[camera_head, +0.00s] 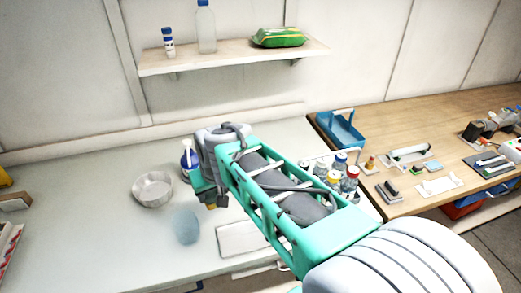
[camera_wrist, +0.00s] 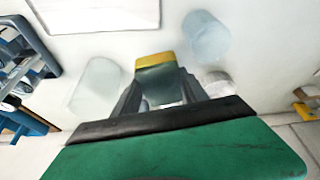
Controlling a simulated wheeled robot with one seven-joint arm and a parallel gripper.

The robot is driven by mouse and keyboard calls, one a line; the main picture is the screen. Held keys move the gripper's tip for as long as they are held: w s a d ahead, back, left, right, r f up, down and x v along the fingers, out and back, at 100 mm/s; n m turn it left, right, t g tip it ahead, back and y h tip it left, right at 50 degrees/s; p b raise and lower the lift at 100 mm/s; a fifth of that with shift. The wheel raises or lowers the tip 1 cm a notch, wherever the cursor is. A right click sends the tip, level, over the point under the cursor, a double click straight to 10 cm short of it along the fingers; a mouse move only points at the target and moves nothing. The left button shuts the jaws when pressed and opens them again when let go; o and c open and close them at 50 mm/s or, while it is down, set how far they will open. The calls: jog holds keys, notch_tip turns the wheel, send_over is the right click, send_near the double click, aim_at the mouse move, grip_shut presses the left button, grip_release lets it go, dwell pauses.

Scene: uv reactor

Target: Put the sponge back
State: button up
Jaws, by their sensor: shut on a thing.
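The sponge (camera_wrist: 155,62), yellow along one edge and dark green below, is between the fingers of my gripper (camera_wrist: 160,90) in the wrist view. The gripper is shut on it. In the head view my gripper (camera_head: 211,194) hangs over the pale worktop (camera_head: 95,235), to the right of a metal bowl (camera_head: 152,189). The arm covers much of the gripper there, and I cannot make out the sponge clearly. I cannot tell whether the sponge touches the worktop.
A pale blue beaker (camera_head: 187,228) stands in front of the gripper. A white and blue bottle (camera_head: 187,160) stands behind it. A flat white tray (camera_head: 239,238) and a bottle rack (camera_head: 320,163) are to the right. A blue caddy (camera_head: 341,131) sits on the wooden table.

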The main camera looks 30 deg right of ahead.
jog(key=w+d+r+m+p, duration=0.1)
jog(key=w+d+r, duration=0.2)
jog(key=w+d, duration=0.7)
jog(key=w+d+r+m, duration=0.1)
jog(key=w+d+r, duration=0.2)
jog(key=w+d, duration=0.75)
jog(key=shift+m+h, duration=0.3)
jog(key=shift+h, duration=0.2)
jog(key=s+d+f, duration=0.1)
jog(key=d+f, duration=0.2)
jog(key=f, duration=0.2)
jog(key=s+d+f, duration=0.1)
jog(key=d+f, duration=0.2)
jog(key=f, duration=0.3)
jog(key=d+f, duration=0.3)
jog(key=f, duration=0.3)
jog(key=shift+s+d+f, duration=0.1)
jog(key=shift+s+d, duration=0.1)
jog(key=shift+s, duration=0.2)
jog(key=shift+f+b, duration=0.3)
jog(key=shift+b, duration=0.25)
jog(key=o, duration=1.3)
